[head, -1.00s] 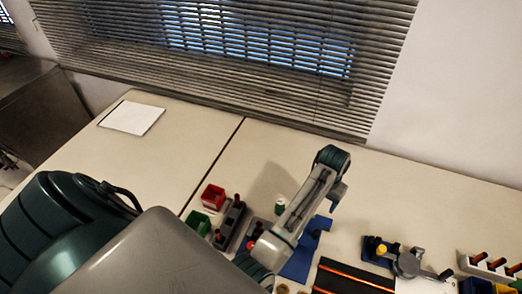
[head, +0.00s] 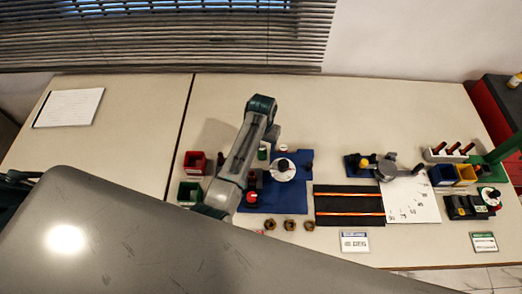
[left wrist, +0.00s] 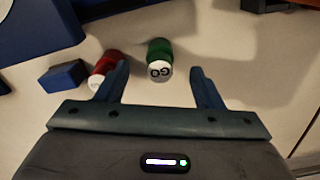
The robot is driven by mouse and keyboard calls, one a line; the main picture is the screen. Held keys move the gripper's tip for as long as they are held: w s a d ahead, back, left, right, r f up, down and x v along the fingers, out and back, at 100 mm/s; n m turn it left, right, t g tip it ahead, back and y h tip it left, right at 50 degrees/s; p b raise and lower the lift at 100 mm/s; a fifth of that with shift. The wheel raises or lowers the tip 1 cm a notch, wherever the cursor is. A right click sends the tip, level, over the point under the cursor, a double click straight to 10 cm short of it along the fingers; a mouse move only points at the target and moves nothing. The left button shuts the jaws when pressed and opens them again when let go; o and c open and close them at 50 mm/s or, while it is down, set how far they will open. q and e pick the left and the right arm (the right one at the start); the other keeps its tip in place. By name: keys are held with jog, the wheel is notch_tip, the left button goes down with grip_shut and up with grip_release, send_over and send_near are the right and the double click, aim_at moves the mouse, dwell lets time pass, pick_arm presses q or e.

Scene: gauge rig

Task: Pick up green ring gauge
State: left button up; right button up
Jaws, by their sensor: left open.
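The green ring gauge (left wrist: 160,52) is a short green cylinder with a white end marked "GO" in the left wrist view. In the head view the green gauge (head: 262,153) shows small beside my left arm, below my left gripper (head: 272,134). A red gauge with a white end (left wrist: 106,68) lies close to the left finger in the wrist view. My right gripper is not in view.
A blue block (left wrist: 62,76) is left of the red gauge. In the head view, a blue mat (head: 290,199) with a white dial (head: 283,170) is near the arm. Red (head: 195,163) and green bins (head: 190,192) stand left; a black mat (head: 348,205) lies right.

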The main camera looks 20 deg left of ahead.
aim_at(262, 150)
pick_arm(q)
jog(key=shift+a+f+p, duration=0.15)
jog(key=shift+f+p, duration=0.15)
jog(key=f, duration=0.1)
jog(key=f+p, duration=0.1)
jog(key=f, duration=0.1)
jog(key=shift+w+d+f, duration=0.1)
jog(key=shift+w+d, duration=0.1)
jog(key=shift+w, duration=0.05)
jog(key=shift+f, duration=0.35)
jog(key=shift+a+f, duration=0.15)
jog(key=shift+f, duration=0.15)
jog(key=shift+c, duration=0.4)
jog(key=c, duration=1)
